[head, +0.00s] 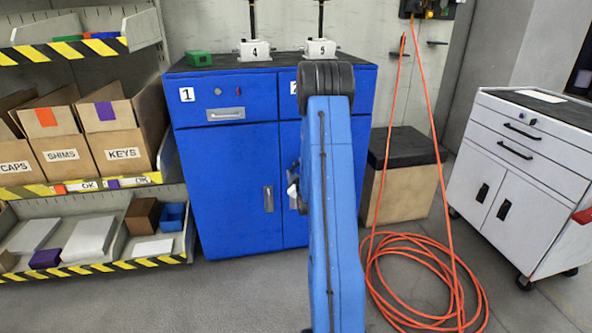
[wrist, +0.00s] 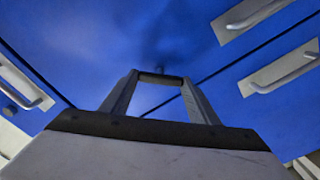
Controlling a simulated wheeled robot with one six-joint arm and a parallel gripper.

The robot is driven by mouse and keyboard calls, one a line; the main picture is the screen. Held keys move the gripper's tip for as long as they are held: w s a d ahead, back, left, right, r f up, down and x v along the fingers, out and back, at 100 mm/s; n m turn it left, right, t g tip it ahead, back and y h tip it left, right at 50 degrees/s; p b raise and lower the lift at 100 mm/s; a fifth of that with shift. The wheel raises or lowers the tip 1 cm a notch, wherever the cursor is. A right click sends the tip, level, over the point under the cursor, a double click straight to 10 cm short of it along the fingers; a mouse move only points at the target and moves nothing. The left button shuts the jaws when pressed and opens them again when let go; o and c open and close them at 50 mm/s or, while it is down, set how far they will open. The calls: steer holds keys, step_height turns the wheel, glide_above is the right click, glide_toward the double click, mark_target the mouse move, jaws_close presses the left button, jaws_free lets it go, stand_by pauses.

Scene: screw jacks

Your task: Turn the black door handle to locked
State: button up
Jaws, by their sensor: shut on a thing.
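The black door handle (wrist: 160,78) shows in the wrist view as a short dark bar against the blue cabinet front. My gripper (wrist: 159,82) is shut on it, with one finger on each side of the bar. A small dark stem seems to run from the bar to the blue surface. In the head view the blue cabinet (head: 222,170) stands in the middle. My arm covers much of its right side, so the black handle and my fingertips are hidden there. I cannot tell the handle's exact turn angle.
Grey pull handles (wrist: 285,70) sit close by on the cabinet front. A shelf of cardboard boxes (head: 66,150) stands left. A box with a black lid (head: 400,180), a coiled orange hose (head: 420,285) and a white cart (head: 520,165) are right.

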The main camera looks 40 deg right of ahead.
steer(key=n, duration=0.4)
steer(key=shift+a+n, duration=0.1)
steer(key=shift+n, duration=0.2)
steer(key=shift+f+n, duration=0.15)
steer(key=shift+n, duration=1.85)
steer(key=o, duration=1)
steer(key=shift+o, duration=0.2)
